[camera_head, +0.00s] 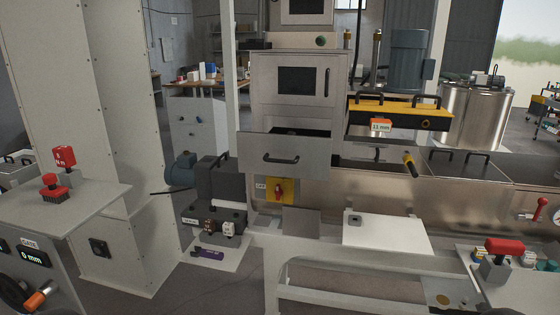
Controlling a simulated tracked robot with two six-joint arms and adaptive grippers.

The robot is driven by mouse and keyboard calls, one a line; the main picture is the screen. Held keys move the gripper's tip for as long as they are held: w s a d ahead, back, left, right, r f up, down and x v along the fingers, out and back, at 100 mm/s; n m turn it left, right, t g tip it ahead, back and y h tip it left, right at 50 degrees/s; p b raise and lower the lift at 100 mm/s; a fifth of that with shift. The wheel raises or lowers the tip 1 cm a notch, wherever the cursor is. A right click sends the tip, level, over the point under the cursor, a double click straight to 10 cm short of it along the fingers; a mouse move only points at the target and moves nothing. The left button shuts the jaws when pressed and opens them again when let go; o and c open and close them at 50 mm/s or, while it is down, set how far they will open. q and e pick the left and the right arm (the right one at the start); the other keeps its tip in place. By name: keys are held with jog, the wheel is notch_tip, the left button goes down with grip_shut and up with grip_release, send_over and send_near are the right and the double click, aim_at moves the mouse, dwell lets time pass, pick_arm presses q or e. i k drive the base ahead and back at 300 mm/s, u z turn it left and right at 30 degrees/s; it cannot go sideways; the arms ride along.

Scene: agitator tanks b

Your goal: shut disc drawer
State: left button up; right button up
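The disc drawer (254,150) is a grey metal drawer with a dark bar handle (281,160) on its front. It stands pulled out below a grey cabinet (262,85), in the middle of the picture. Its dark inside shows as a strip above the front panel. Something dark lies in it, too shadowed to make out. Neither my left nor my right gripper shows in this view.
A yellow-topped unit (395,105) marked 11 mm is right of the drawer. A dark motor-like machine (220,185) sits below left. A white plate (386,235) lies on the bench at front. A control console (85,205) stands at left.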

aim_at(293, 156)
jog(key=z, duration=0.05)
jog(key=i, duration=0.9)
jog(key=u, duration=0.55)
jog(key=k, duration=0.75)
jog(key=z, duration=0.4)
jog(key=i, duration=1)
jog(key=u, duration=0.05)
